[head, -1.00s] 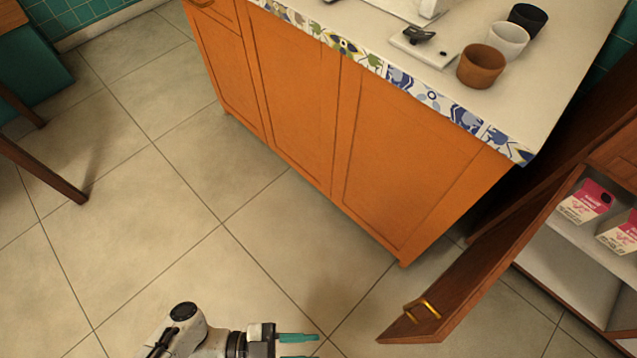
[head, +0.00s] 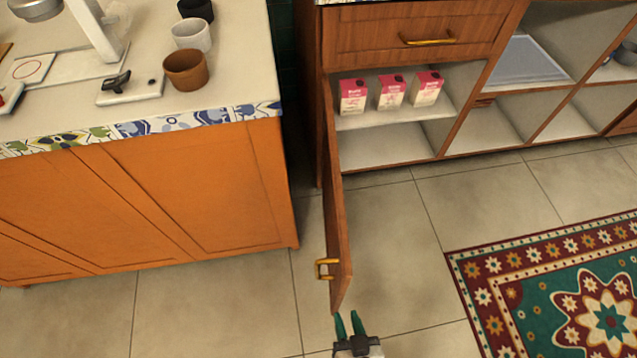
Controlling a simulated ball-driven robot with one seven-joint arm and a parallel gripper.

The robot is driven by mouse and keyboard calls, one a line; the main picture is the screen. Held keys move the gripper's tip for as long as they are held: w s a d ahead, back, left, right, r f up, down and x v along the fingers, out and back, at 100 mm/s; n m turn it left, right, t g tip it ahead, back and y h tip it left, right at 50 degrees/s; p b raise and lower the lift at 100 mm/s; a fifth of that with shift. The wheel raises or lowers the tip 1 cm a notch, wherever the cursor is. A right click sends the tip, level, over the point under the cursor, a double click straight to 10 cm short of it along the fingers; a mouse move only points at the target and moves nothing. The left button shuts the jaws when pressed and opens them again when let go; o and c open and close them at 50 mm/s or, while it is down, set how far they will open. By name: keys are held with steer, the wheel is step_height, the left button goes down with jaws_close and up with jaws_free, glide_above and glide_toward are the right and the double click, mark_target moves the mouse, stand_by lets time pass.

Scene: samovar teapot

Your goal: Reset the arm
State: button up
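My gripper (head: 348,324) is at the bottom of the head view, right of centre, over the tiled floor. Its two green fingers point up the picture and stand apart, with nothing between them. The fingertips are just below the lower end of the open cabinet door in the picture; I cannot tell how close they are in depth. The rest of my arm is out of view.
An open wooden door (head: 338,215) with a gold handle (head: 325,268) juts out from the cabinet. Pink-and-white cartons (head: 391,92) stand on its shelf. An orange counter (head: 220,195) with cups is at left. A patterned rug (head: 480,280) lies at right.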

steer(key=s+d+r+g+h, duration=0.1)
steer(key=s+d+r+g, duration=0.2)
steer(key=d, duration=0.4)
steer(key=d+r+m+g+h, duration=0.1)
steer(key=d+r+g, duration=0.35)
steer(key=d, duration=0.25)
steer(key=s+d+r+g+h, duration=0.1)
steer(key=s+d+r+g, duration=0.2)
steer(key=d, duration=0.4)
step_height(320, 180, up, 24)
steer(key=w+p, duration=0.1)
steer(key=p, duration=2.2)
